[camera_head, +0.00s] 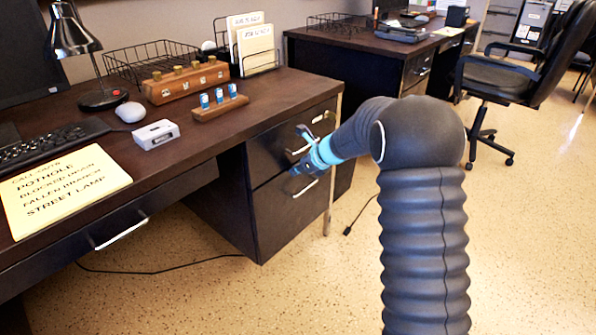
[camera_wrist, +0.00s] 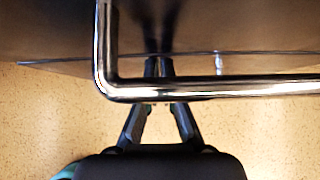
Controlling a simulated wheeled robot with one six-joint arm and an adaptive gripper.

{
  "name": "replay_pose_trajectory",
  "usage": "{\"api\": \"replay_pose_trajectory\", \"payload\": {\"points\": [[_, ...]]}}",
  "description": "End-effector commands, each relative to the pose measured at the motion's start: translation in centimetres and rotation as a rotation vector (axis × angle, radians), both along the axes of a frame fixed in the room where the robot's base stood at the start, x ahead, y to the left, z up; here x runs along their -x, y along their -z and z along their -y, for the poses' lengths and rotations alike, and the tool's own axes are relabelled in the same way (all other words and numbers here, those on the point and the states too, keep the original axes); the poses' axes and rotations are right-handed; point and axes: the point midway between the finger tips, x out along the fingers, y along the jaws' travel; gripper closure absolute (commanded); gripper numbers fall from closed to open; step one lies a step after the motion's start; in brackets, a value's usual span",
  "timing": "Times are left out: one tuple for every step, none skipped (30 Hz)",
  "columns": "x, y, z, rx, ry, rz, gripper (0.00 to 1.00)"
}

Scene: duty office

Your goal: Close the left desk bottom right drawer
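The bottom right drawer (camera_head: 285,215) of the left desk has a dark front with a chrome bar handle (camera_head: 305,188). It looks nearly flush with the desk; I cannot tell if a small gap remains. My gripper (camera_head: 297,171) is at the drawer fronts, just above that handle in the head view. In the wrist view a chrome bar handle (camera_wrist: 220,89) crosses in front of my gripper (camera_wrist: 159,68). The fingers converge and look shut, with the bar hiding part of them. The tips show beyond the bar near the dark front. Contact is unclear.
The top drawer (camera_head: 268,150) is directly above, partly hidden by my arm. The desk top (camera_head: 190,160) holds a lamp (camera_head: 75,40), a wooden stamp rack (camera_head: 187,82) and a yellow notice (camera_head: 62,190). An office chair (camera_head: 500,80) stands right. The speckled floor (camera_head: 300,290) in front is clear.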

Motion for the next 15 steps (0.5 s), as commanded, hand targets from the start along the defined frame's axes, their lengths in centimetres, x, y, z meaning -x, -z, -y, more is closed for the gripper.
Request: {"api": "replay_pose_trajectory", "payload": {"points": [[0.3,-0.1,0.4,-0.002,-0.001,0.003,1.0],[0.5,-0.1,0.8,-0.003,0.001,0.001,1.0],[0.9,0.0,1.5,-0.003,0.004,0.0,1.0],[1.1,0.0,2.1,-0.002,0.005,-0.001,1.0],[1.4,0.0,2.7,-0.002,0.006,-0.001,1.0],[1.8,0.0,3.5,-0.002,0.009,-0.003,1.0],[2.1,-0.9,3.8,-0.002,0.008,0.0,1.0],[2.4,-1.5,4.2,-0.001,0.008,0.0,1.0],[2.9,-2.1,4.7,-0.001,0.009,0.0,1.0],[3.2,-2.5,5.0,-0.001,0.008,-0.001,1.0],[3.5,-3.0,5.2,-0.002,0.007,0.0,1.0],[3.9,-3.5,5.5,-0.001,0.004,-0.001,1.0],[4.2,-3.9,5.8,-0.001,0.004,-0.002,1.0],[4.5,-4.3,6.0,-0.001,0.004,-0.002,1.0],[4.9,-4.8,6.4,-0.002,0.004,-0.003,1.0]]}}
